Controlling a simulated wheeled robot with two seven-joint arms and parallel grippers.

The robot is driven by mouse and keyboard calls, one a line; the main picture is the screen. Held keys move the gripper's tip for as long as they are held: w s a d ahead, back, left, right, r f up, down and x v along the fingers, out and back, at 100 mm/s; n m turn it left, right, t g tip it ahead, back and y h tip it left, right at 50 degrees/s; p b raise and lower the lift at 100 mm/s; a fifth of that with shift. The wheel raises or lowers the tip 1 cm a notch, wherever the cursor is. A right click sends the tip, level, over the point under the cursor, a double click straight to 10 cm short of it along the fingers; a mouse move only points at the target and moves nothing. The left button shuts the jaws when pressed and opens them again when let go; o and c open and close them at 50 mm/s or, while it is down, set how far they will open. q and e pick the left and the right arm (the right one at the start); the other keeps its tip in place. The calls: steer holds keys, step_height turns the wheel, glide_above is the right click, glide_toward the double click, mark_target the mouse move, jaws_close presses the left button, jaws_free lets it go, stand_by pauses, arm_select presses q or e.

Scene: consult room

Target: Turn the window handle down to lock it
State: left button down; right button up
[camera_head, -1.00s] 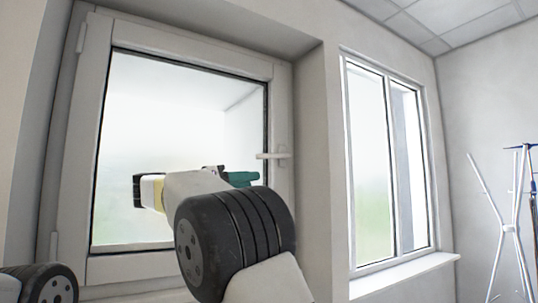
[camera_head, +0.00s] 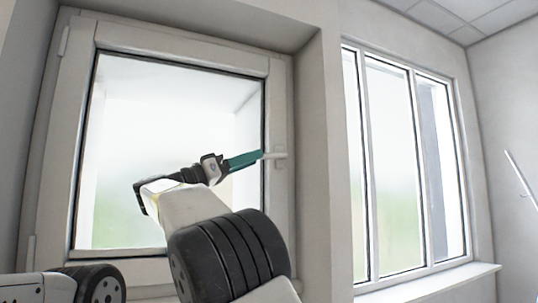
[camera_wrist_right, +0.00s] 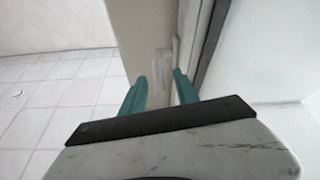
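The window handle (camera_head: 273,155) is a small white lever on the right side of the left window's frame. It lies horizontal, its free end pointing left. My right gripper (camera_head: 258,157), with green fingers, points right with its tips at the handle's free end; I cannot tell if they touch. In the right wrist view the two green fingers (camera_wrist_right: 159,78) stand apart, with no object clearly held between them. A pale part of the handle (camera_wrist_right: 163,62) shows just beyond the fingertips. My left gripper is not in view; only part of my left arm shows at lower left.
The left window's frame (camera_head: 279,90) sits in a deep wall recess. A wall corner (camera_head: 318,180) juts out right of the handle. A second window (camera_head: 395,150) with a sill (camera_head: 430,283) is farther right. A white stand (camera_head: 521,180) is at the right edge.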

steer(key=x, duration=0.5)
steer(key=shift+w+d+r, duration=0.1)
steer(key=shift+w+d, duration=0.05)
steer(key=shift+d, duration=0.2)
jaws_close()
stand_by(1.1)
